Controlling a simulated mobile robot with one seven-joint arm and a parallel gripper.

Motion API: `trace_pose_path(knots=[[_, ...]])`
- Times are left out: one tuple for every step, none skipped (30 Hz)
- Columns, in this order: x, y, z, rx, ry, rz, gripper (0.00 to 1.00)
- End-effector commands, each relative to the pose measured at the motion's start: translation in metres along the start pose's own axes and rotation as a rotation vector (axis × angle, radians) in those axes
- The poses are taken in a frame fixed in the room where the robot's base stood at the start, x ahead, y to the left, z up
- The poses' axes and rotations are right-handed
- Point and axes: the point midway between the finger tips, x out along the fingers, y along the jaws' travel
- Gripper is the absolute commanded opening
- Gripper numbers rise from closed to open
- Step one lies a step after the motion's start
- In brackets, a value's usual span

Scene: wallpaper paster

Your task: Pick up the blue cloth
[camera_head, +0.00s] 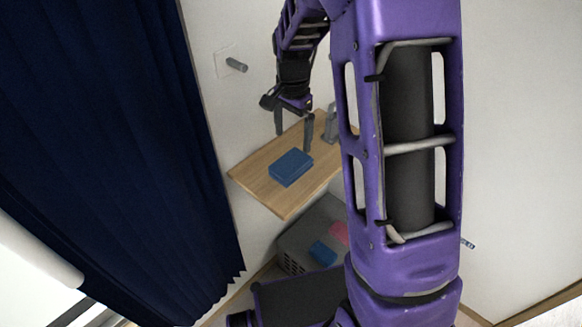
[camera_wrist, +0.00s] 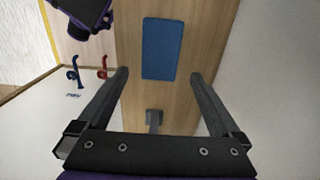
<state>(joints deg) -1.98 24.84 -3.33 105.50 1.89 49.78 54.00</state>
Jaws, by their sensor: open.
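The blue cloth (camera_head: 291,167) lies folded flat in a rectangle on a wooden shelf (camera_head: 255,185) in the head view. In the wrist view the blue cloth (camera_wrist: 162,48) lies on the wood ahead of the fingertips, between their lines. My gripper (camera_head: 294,130) is open and empty, above the shelf and toward its back edge from the cloth. In the wrist view the two fingers of my gripper (camera_wrist: 160,76) are wide apart, and nothing is between them but shelf and a small grey object. I cannot tell the exact height of the fingertips over the shelf.
A grey object (camera_head: 331,124) stands on the shelf near the wall; it also shows in the wrist view (camera_wrist: 154,118). A grey basket (camera_head: 294,262) with blue and pink cloth sits below. A dark blue curtain (camera_head: 100,150) hangs left. A grey knob (camera_head: 237,65) juts from the wall.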

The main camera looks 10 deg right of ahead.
Motion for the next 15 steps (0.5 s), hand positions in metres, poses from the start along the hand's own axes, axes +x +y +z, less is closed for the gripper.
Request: trace_pose_path(knots=[[0.013, 0.001, 0.000, 0.001, -0.003, 0.004, 1.00], [0.018, 0.001, 0.000, 0.001, -0.001, 0.003, 1.00], [0.024, 0.001, 0.000, 0.001, -0.001, 0.003, 1.00], [0.028, 0.001, 0.000, 0.001, -0.001, 0.002, 1.00], [0.032, 0.000, 0.000, 0.001, 0.000, 0.001, 1.00], [0.035, 0.000, 0.000, 0.000, 0.000, 0.001, 1.00], [0.037, 0.000, 0.000, 0.000, 0.000, 0.001, 1.00], [0.038, 0.000, 0.000, 0.000, 0.000, 0.000, 1.00], [0.040, 0.000, 0.000, 0.000, 0.001, 0.000, 1.00], [0.042, 0.000, 0.000, 0.000, 0.001, 0.000, 1.00], [0.044, 0.000, 0.001, 0.000, 0.000, 0.000, 1.00], [0.048, 0.000, 0.002, 0.000, 0.000, 0.001, 1.00], [0.052, 0.001, 0.003, -0.001, -0.001, 0.002, 1.00], [0.057, 0.001, 0.004, -0.001, -0.002, 0.003, 1.00], [0.063, 0.000, 0.005, -0.001, -0.001, 0.002, 1.00]])
